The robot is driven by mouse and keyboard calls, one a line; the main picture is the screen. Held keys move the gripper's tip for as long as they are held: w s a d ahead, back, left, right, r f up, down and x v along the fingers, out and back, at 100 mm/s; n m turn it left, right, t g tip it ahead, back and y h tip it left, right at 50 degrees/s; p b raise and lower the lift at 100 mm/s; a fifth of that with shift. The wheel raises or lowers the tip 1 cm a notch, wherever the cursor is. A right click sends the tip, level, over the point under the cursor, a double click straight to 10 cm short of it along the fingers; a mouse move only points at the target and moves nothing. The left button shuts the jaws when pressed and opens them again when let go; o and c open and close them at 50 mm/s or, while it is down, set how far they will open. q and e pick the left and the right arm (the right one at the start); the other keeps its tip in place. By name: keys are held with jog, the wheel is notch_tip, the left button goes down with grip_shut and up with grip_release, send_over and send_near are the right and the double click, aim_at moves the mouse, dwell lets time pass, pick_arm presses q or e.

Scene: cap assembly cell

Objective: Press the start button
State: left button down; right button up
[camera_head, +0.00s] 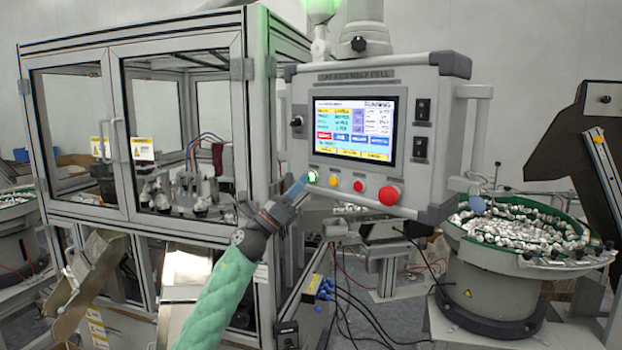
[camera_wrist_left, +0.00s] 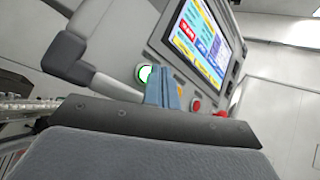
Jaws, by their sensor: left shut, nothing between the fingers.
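The start button is the small round green-lit button (camera_head: 312,176) at the left end of the row under the screen on the grey control panel (camera_head: 432,110). In the left wrist view the lit button (camera_wrist_left: 144,74) shows just left of the fingers. My left gripper (camera_head: 303,180) is shut and empty, its blue-grey fingertips close beside the button in the head view. I cannot tell whether the tips touch it. The fingers (camera_wrist_left: 163,84) point toward the panel in the left wrist view. My right gripper is not in view.
Yellow (camera_head: 334,180), red (camera_head: 358,186) and large red mushroom (camera_head: 388,195) buttons sit to the right of the green one. The screen (camera_head: 353,128) is lit. A glazed machine enclosure (camera_head: 178,45) stands at left. A bowl feeder (camera_head: 497,290) with many small parts stands at right.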

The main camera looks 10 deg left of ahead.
pick_arm(q)
jog(key=s+a, duration=0.3)
jog(key=s, duration=0.2)
jog(key=shift+s, duration=0.15)
dwell(0.4)
dwell(0.5)
